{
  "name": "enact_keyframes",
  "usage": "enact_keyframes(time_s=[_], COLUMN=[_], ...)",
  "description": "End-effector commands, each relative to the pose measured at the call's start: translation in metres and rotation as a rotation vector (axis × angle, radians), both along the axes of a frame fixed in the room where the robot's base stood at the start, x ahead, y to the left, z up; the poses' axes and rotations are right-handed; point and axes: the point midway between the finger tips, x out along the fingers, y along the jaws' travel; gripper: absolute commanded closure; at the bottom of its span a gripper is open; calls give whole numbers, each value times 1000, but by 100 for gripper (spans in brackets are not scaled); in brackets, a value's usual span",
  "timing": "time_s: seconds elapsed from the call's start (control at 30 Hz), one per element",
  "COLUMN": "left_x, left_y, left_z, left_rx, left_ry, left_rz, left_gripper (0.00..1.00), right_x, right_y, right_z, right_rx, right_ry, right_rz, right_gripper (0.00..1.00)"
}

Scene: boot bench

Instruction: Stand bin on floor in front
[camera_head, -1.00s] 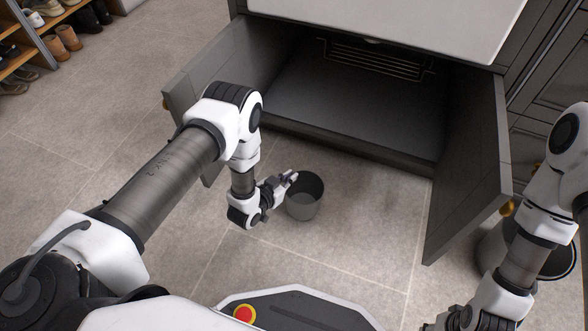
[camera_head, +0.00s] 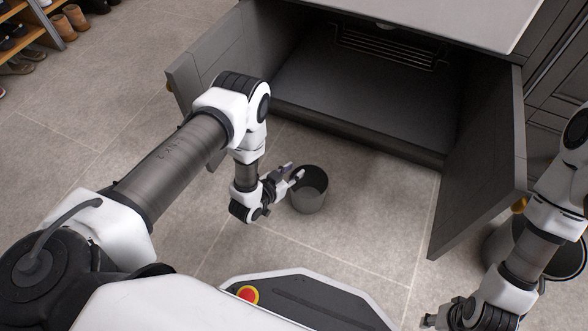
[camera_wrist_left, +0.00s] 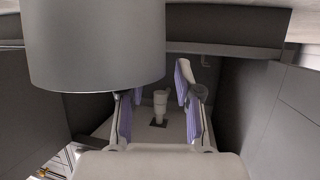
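A small grey bin (camera_head: 309,198) stands upright on the tiled floor in front of the open cabinet. In the left wrist view the bin (camera_wrist_left: 95,45) fills the upper left, close to the fingers. My left gripper (camera_head: 294,175) is at the bin's left rim, with its two fingers spread apart. In the left wrist view the gripper (camera_wrist_left: 155,105) has its purple pads apart, with nothing visible between them. My right gripper (camera_head: 430,322) is low at the right, partly cut off by the bottom edge; its opening is unclear.
The cabinet (camera_head: 360,105) has its left door (camera_head: 205,70) and right door (camera_head: 482,170) swung open. A larger dark bin (camera_head: 570,255) stands beyond the right door, partly behind my right arm. A shoe shelf (camera_head: 35,40) is at upper left. Floor left of the cabinet is clear.

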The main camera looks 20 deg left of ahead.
Motion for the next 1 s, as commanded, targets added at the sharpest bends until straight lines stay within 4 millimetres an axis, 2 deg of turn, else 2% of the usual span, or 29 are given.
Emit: enact_keyframes(time_s=[0.03,0.2,0.4,0.53,0.77,0.87,0.9,0.97,1.0], left_x=[-9,-49,-88,-97,-99,-106,-116,-141,-164], left_y=[3,14,24,27,27,26,26,29,31], left_z=[10,29,43,44,43,43,44,49,56], left_rx=[-1,0,1,0,2,22,35,58,74], left_ry=[3,6,4,2,18,169,279,481,621], left_rz=[2,3,2,0,2,23,42,79,109], left_gripper=[66,66,66,66,66,66,66,66,66], right_x=[0,-1,-2,-2,-2,-2,-2,-2,-2], right_y=[0,1,1,1,1,1,1,1,1], right_z=[13,41,61,63,62,62,62,62,62], right_rx=[0,1,1,1,1,1,1,1,1], right_ry=[1,4,4,4,4,4,4,4,4], right_rz=[2,7,7,7,7,7,7,7,7], right_gripper=[60,60,60,60,60,60,60,60,60])
